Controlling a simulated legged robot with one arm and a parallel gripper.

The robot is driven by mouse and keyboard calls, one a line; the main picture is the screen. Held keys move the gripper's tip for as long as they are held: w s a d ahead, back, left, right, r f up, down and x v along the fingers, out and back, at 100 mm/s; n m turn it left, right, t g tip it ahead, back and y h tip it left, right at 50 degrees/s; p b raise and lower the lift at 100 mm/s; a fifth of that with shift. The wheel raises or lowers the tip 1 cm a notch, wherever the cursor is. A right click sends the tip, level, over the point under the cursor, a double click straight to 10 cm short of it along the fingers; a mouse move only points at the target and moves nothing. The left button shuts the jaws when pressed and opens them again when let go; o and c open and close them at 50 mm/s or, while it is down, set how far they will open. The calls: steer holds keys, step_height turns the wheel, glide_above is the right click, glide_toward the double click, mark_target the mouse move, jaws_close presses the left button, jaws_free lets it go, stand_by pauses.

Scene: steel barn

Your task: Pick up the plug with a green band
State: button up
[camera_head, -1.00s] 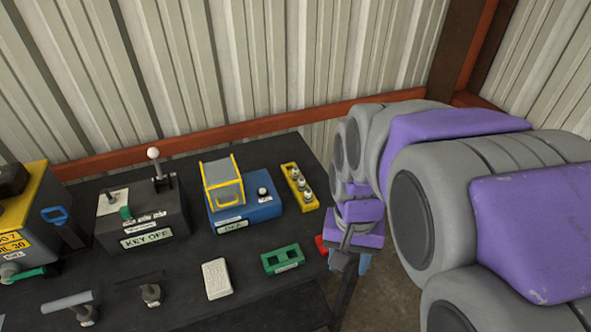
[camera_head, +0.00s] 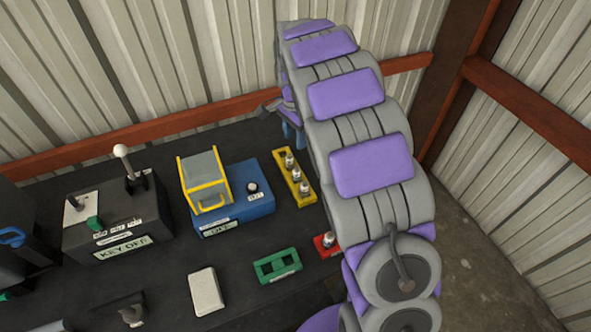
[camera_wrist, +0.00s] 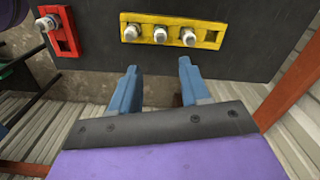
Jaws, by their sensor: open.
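Three pale metallic plugs stand in a yellow rack (camera_head: 309,203): one (camera_head: 289,160), a second (camera_head: 297,174) and a third (camera_head: 305,188). The wrist view shows the same yellow rack (camera_wrist: 174,20) with its plugs (camera_wrist: 131,33) (camera_wrist: 160,35) (camera_wrist: 188,38) and an empty hole at its right end. Another plug (camera_wrist: 46,23) sits in a red rack (camera_wrist: 67,42). I cannot make out a green band on any plug. My gripper (camera_wrist: 158,66) is open and empty, its blue fingers apart from the rack. In the head view it is mostly hidden behind my arm.
A blue box (camera_head: 246,206) with a yellow-framed cover stands left of the yellow rack. A green rack (camera_head: 277,265) and a white block (camera_head: 206,291) lie nearer. A dark control box (camera_head: 118,220) with levers stands farther left. The corrugated wall (camera_head: 200,60) rises behind.

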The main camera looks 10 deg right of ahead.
steer(key=b, duration=0.3)
glide_toward(297, 174)
steer(key=f, duration=0.3)
steer(key=w+f, duration=0.1)
steer(key=f, duration=0.1)
steer(key=shift+w+a+f, duration=0.1)
steer(key=shift+a+f, duration=0.2)
steer(key=shift+f, duration=0.05)
steer(key=shift+w+d+f+b, duration=0.1)
steer(key=shift+f+b, duration=0.15)
steer(key=shift+f, duration=0.7)
steer(key=shift+s+d+f+b, duration=0.1)
steer(key=shift+d+f+b, duration=0.1)
steer(key=shift+f, duration=0.8)
steer(key=shift+w+d+f+b, duration=0.1)
steer(key=shift+f+b, duration=0.15)
steer(key=shift+f, duration=0.7)
steer(key=c, duration=0.8)
